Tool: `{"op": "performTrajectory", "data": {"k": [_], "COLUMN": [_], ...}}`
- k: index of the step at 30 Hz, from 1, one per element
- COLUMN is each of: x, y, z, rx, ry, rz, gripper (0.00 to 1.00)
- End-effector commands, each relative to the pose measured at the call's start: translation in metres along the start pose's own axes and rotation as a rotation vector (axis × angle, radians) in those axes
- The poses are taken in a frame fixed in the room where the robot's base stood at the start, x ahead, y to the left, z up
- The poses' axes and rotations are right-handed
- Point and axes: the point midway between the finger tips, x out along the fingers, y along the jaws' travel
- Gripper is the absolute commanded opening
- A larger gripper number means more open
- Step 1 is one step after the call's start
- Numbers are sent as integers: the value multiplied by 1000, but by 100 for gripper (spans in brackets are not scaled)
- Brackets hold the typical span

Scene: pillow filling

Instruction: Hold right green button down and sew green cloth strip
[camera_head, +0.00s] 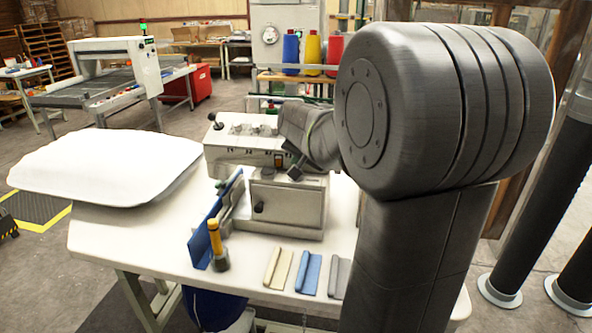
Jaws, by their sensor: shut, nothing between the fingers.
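The sewing machine (285,205) is a grey-beige box on the white table, with a control panel (240,157) of knobs and marked switches along its back. My gripper (296,170) is shut and points down at the top right of the machine. Its tips are small and dark here, and I cannot tell whether they touch a button. The right green button is not clearly visible; my gripper may cover it. A small green spot (221,186) shows at the machine's left side. I cannot make out a green cloth strip.
A white pillow (105,165) lies at the table's left. A blue panel (212,228) and a yellow-handled tool (216,245) stand left of the machine. Cream (278,267), blue (309,272) and grey (340,277) strips lie in front. My arm hides the table's right side.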

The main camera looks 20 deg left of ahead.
Motion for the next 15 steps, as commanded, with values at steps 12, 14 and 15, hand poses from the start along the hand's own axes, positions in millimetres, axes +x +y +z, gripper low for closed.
{"op": "performTrajectory", "data": {"k": [12,14,15], "x": [-9,-14,-17], "y": [-7,-10,-12], "z": [-7,-10,-12], "rx": [0,0,0], "ry": [1,0,0], "rz": [-1,0,0], "gripper": [0,0,0]}}
